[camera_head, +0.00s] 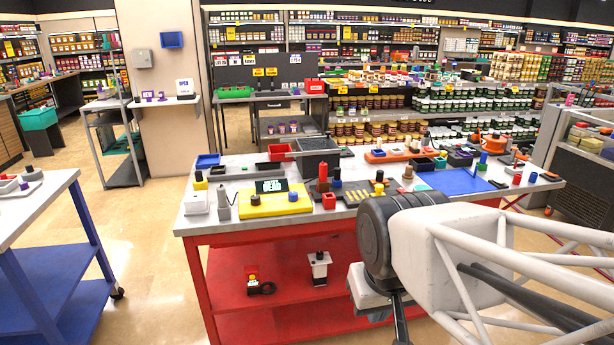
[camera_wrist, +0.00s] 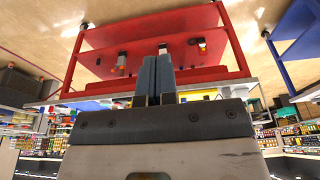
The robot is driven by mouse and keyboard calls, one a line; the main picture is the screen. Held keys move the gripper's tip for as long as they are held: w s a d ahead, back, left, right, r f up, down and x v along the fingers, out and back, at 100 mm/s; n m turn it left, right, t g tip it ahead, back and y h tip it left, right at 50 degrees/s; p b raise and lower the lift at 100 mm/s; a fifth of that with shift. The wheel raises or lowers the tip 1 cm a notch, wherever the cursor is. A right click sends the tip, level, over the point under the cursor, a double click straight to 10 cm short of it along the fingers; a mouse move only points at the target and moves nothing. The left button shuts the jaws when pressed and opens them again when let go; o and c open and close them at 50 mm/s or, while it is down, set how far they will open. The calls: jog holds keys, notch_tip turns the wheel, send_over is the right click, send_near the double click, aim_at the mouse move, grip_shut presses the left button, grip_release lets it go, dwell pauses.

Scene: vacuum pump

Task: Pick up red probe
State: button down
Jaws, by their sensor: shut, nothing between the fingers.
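My gripper (camera_head: 401,338) hangs in front of the table's front edge, below the tabletop and right of these red pieces. Its fingers are together and empty in the wrist view (camera_wrist: 156,60). I cannot make out the probe in the wrist view.
The red-framed table (camera_head: 215,222) is crowded with small parts, a blue mat (camera_head: 455,181) and a dark grey box (camera_head: 317,158). Its lower red shelf (camera_head: 230,290) holds a few small items. A blue cart (camera_head: 45,290) stands left, with clear floor between.

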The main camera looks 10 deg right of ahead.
jog(key=c, duration=1.8)
grip_release()
jog(key=shift+c, duration=0.2)
jog(key=o, duration=1.1)
jog(key=shift+o, duration=0.2)
jog(key=shift+w, duration=0.1)
